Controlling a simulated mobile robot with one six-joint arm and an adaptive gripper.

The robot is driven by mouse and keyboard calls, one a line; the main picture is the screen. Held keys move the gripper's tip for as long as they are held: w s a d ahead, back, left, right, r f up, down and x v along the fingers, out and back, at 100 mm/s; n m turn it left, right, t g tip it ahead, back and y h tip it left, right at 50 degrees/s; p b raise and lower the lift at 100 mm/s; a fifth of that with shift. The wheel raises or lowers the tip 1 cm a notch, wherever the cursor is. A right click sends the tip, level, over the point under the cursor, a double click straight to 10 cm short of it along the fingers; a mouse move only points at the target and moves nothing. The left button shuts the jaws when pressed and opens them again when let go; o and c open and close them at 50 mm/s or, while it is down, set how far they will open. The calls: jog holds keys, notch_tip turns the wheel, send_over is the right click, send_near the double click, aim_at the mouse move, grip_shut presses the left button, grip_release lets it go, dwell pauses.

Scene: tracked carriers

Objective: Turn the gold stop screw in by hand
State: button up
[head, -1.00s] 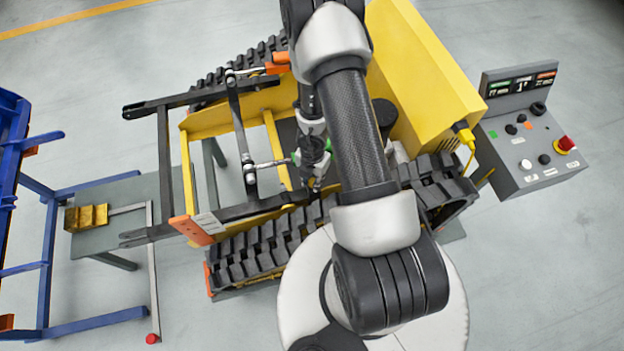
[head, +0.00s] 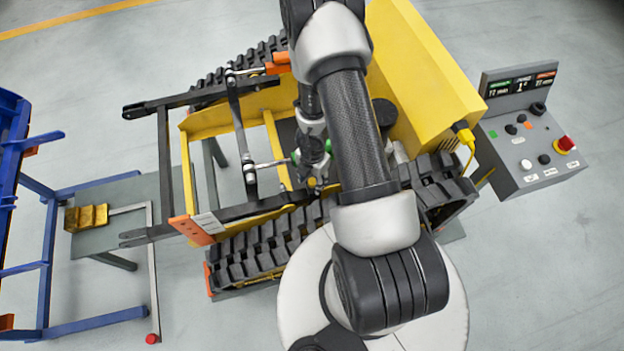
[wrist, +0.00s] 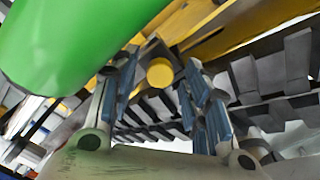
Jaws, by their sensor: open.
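The gold stop screw (wrist: 160,73) shows its round, flat head in the wrist view, just above the middle of the picture. It sits against a dark block on the yellow carrier frame. My gripper (wrist: 160,95) is open, with one blue-padded finger to the left of the screw head and one to the right. Gaps show on both sides, and I see no contact. In the head view my gripper (head: 313,178) is small and points down at the carrier's near side, beside the track. The screw's shank is hidden.
A large green rounded shape (wrist: 75,40) fills the upper left of the wrist view. The black track (head: 265,245) runs close by. Dark linkage bars (head: 240,135) stand left of my gripper. A control box (head: 525,135) is at right, a blue frame (head: 45,255) at left.

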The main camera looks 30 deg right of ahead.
jog(key=n, duration=0.2)
jog(key=shift+n, duration=0.4)
jog(key=n, duration=0.5)
jog(key=shift+n, duration=0.3)
jog(key=n, duration=1.5)
jog(key=shift+n, duration=0.4)
jog(key=n, duration=0.4)
jog(key=shift+n, duration=0.3)
jog(key=shift+c, duration=0.5)
